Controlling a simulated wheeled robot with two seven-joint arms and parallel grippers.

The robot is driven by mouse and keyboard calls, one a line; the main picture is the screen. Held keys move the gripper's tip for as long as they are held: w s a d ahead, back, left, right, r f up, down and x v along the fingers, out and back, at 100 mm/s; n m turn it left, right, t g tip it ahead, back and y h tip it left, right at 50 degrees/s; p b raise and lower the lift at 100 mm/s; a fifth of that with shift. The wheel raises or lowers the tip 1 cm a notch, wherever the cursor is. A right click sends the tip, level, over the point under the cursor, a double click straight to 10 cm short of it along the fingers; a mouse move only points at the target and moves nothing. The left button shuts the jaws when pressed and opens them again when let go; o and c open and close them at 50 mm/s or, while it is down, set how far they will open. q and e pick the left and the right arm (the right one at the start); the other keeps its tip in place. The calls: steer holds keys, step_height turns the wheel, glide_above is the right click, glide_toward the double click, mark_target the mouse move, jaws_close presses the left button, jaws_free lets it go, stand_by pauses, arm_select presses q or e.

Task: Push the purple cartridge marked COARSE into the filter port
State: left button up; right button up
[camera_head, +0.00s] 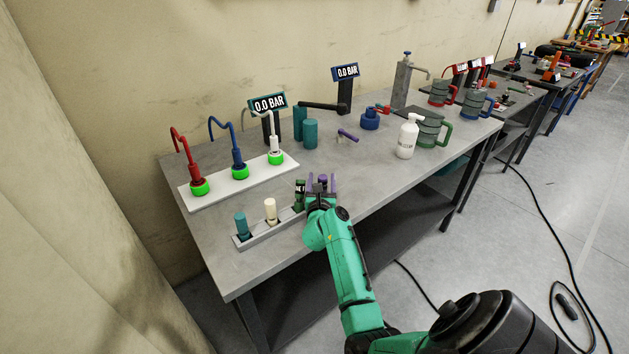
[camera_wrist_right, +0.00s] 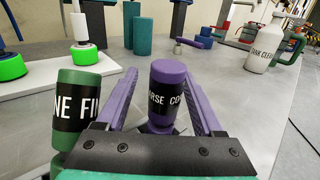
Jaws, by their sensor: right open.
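The purple cartridge (camera_wrist_right: 168,76) stands upright between the two purple fingers of my right gripper (camera_wrist_right: 160,74). Its black band shows part of the word COARSE. The fingers are apart, with a gap visible beside the cartridge. In the head view, my right gripper (camera_head: 322,179) is at the right end of a pale rack (camera_head: 255,238), partly hiding the cartridge. A small grey fitting with a purple bar (camera_head: 347,135) lies farther back on the table; I cannot tell whether it is the filter port. My left gripper is out of view.
A green cartridge (camera_wrist_right: 80,108) stands close left of my right gripper. Teal (camera_head: 240,225) and cream (camera_head: 270,210) cartridges stand in the rack. Behind are a white base (camera_head: 222,184) with hoses, teal cylinders (camera_head: 310,134) and a white bottle (camera_head: 407,138). Grey tabletop is clear behind the gripper.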

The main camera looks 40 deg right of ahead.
steer(key=shift+s+r, duration=0.1)
steer(key=shift+s, duration=0.15)
steer(key=shift+c, duration=1.2)
jaws_close()
